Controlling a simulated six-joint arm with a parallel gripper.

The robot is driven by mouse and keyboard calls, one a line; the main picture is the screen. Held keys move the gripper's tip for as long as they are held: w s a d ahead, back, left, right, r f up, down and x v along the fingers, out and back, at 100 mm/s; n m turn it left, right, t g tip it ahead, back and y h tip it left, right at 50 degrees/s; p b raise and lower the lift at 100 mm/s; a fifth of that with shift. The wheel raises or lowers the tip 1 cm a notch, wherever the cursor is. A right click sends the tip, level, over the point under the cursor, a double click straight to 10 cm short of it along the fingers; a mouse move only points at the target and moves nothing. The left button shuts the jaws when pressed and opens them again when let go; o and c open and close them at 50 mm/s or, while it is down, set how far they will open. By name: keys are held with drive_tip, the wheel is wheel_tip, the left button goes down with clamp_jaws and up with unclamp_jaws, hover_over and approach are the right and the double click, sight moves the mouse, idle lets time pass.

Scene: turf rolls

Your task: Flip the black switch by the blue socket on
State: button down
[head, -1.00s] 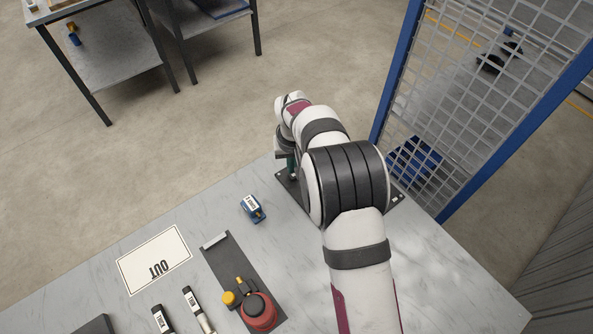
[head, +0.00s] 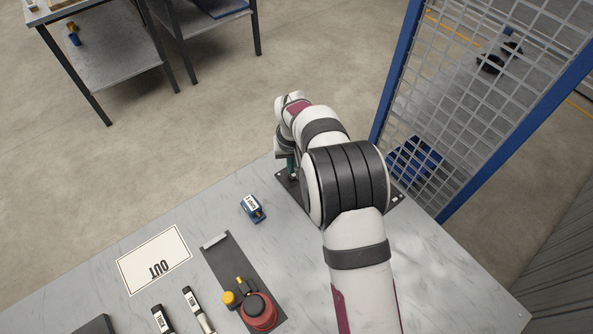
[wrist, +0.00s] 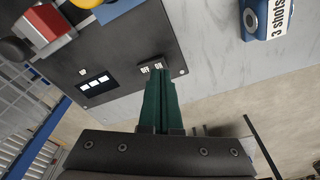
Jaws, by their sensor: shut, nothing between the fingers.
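My gripper (wrist: 154,72) is shut and empty, its green fingers together and pointing down at a dark panel (wrist: 118,48) in the wrist view. The fingertips are at or very near a small dark fitting (wrist: 145,70) with pale marks at the panel's edge; I cannot tell whether they touch. In the head view my arm hides most of the panel (head: 397,200), and only a bit of my gripper (head: 291,165) shows.
A blue block (head: 252,209) labelled "3 shots" stands left of the panel. An OUT card (head: 153,259), a dark plate (head: 225,262) with a red part (head: 258,312), and two labelled tools lie nearer. A blue-framed mesh fence (head: 480,100) stands beyond the table edge.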

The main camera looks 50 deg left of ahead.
drive_tip(key=shift+f, duration=0.9)
idle(0.5)
drive_tip(key=shift+r, duration=3.55)
drive_tip(key=w+d+r+m, duration=0.2)
drive_tip(key=d+r+m, duration=0.15)
drive_tip(key=d, duration=0.45)
drive_tip(key=w+d+r+m, duration=0.2)
drive_tip(key=d+r, duration=0.3)
drive_tip(key=d, duration=0.4)
drive_tip(key=w+d+r+m, duration=0.2)
drive_tip(key=w+d+r, duration=0.15)
drive_tip(key=d, duration=0.45)
drive_tip(key=s+d+r+m+g, duration=0.1)
drive_tip(key=s+d+r+m, duration=0.2)
drive_tip(key=d, duration=0.4)
drive_tip(key=s+d+m, duration=0.3)
drive_tip(key=s+d, duration=0.3)
drive_tip(key=d, duration=0.2)
drive_tip(key=s+d+f+m, duration=0.2)
drive_tip(key=s+d+m, duration=0.2)
drive_tip(key=s, duration=0.5)
drive_tip(key=shift+s+d, duration=0.2)
drive_tip(key=shift+d, duration=0.25)
